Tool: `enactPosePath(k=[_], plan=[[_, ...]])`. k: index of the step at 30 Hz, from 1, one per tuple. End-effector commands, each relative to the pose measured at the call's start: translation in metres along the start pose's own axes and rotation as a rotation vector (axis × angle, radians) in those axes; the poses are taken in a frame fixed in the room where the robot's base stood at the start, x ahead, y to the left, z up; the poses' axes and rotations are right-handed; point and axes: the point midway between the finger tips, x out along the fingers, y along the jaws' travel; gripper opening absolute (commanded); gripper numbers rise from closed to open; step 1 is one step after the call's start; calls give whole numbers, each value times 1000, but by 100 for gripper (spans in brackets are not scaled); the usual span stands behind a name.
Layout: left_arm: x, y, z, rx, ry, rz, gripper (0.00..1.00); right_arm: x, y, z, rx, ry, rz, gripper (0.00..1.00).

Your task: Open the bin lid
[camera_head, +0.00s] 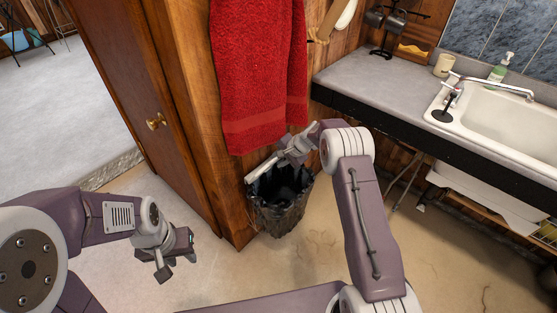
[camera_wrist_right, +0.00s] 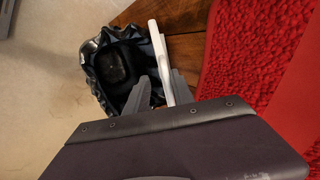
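The bin (camera_head: 283,212) stands on the floor against the wooden cabinet, lined with a dark, crumpled bag. The bag and the bin's open mouth also show in the right wrist view (camera_wrist_right: 97,80). The thin white bin lid (camera_head: 262,167) is tilted up at the bin's cabinet side; in the right wrist view it shows edge-on (camera_wrist_right: 158,55). My right gripper (camera_head: 292,153) is at the lid above the bin. Its fingers (camera_wrist_right: 160,90) lie on either side of the lid, with a gap seen beside one finger. My left gripper (camera_head: 178,270) is open and empty, low at the left, away from the bin.
A red towel (camera_head: 258,75) hangs just above the bin, close to my right gripper. The wooden cabinet (camera_head: 195,130) stands at its left. A counter (camera_head: 375,82) with a sink (camera_head: 510,120) runs along the right. The floor in front of the bin is clear.

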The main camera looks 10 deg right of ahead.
Motion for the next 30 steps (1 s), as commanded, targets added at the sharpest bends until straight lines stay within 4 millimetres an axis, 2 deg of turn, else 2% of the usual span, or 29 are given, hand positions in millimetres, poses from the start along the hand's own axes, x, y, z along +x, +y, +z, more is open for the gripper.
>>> enactPosePath(k=[9,12,16,23,26,30], plan=[[3,0,0,0,0,0,36,-63,-1,-1,0,2,-1,29],[3,0,0,0,0,0,36,-78,-1,0,-1,1,-1,29],[3,0,0,0,0,0,36,-87,0,0,0,0,0,29],[3,0,0,0,0,0,36,-88,0,0,0,-1,1,29],[3,0,0,0,0,0,36,-88,0,0,-10,-1,1,1],[3,0,0,0,0,0,36,-88,2,-1,-108,6,11,0]])
